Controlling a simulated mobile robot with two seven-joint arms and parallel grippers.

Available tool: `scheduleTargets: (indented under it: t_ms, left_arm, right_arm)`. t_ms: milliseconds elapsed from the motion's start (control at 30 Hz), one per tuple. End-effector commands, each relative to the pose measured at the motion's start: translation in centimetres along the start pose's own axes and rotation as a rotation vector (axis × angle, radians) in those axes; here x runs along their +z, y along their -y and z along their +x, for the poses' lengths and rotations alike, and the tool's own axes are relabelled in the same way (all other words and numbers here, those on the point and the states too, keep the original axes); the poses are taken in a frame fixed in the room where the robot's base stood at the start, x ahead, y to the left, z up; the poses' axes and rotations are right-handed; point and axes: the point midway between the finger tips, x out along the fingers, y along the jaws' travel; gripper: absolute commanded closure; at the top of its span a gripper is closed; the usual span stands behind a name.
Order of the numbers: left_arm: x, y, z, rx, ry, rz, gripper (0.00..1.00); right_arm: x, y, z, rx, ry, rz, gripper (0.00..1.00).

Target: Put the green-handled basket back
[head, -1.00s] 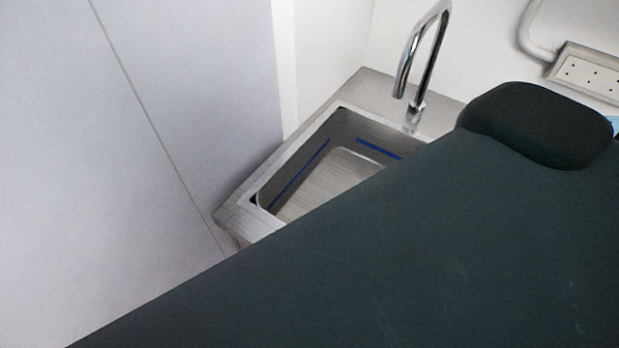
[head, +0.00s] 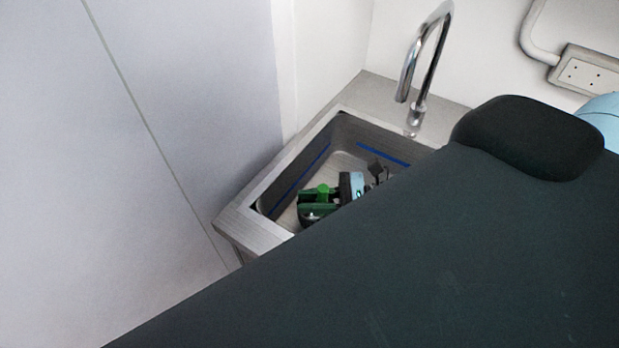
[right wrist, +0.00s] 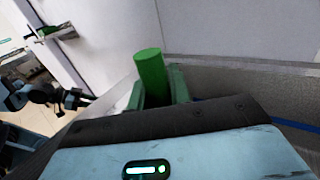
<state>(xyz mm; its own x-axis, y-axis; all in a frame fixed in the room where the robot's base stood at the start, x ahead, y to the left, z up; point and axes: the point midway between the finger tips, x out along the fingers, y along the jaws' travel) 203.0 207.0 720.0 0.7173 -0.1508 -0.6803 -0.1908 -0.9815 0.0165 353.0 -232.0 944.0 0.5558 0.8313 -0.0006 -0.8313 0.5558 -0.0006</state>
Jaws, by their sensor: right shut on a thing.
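The green handle (head: 323,189) of the basket shows as a small bright piece in the head view, held in my right gripper (head: 313,201). In the right wrist view the handle (right wrist: 149,70) is a bright green cylinder standing up between the dark green fingers of my right gripper (right wrist: 157,86), which is shut on it. The basket's body is hidden in both views. In the head view the gripper appears over the sink; its height cannot be told. A dark gripper, seemingly my left one (right wrist: 74,98), shows small at the left of the right wrist view, its jaws unclear.
A steel sink (head: 265,205) with a blue line inside stands in the corner, with a curved tap (head: 428,50) behind it. A pale wall panel (head: 150,130) borders it on the left. A socket strip (head: 585,72) is on the back wall. My dark arm covers the lower right.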

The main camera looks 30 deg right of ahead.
Motion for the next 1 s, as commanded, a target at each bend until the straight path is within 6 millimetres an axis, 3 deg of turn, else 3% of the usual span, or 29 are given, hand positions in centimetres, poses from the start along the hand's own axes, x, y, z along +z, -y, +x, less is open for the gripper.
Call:
scheduleTargets:
  t_ms: [233, 500, 867, 900, 1000]
  left_arm:
    - [0.1, -0.1, 0.0, 0.001, 0.002, -0.003, 0.59]
    - [0.4, -0.3, 0.0, 0.002, 0.007, -0.009, 0.59]
    - [0.5, -0.3, 0.1, 0.002, 0.009, -0.012, 0.59]
    - [0.5, -0.3, 0.1, 0.003, 0.009, -0.012, 0.59]
    - [0.4, -0.3, 0.1, 0.002, 0.009, -0.011, 0.59]
  right_arm:
    - [-0.1, 0.5, 0.5, 0.000, 0.001, -0.002, 1.00]
    - [-3.4, 0.4, 0.4, -0.001, 0.001, 0.001, 1.00]
    - [-3.7, 0.4, 0.4, 0.000, 0.001, 0.000, 1.00]
    - [-3.8, 0.4, 0.4, 0.000, 0.000, 0.000, 0.78]
    - [-3.7, 0.4, 0.4, 0.000, 0.000, 0.000, 0.65]
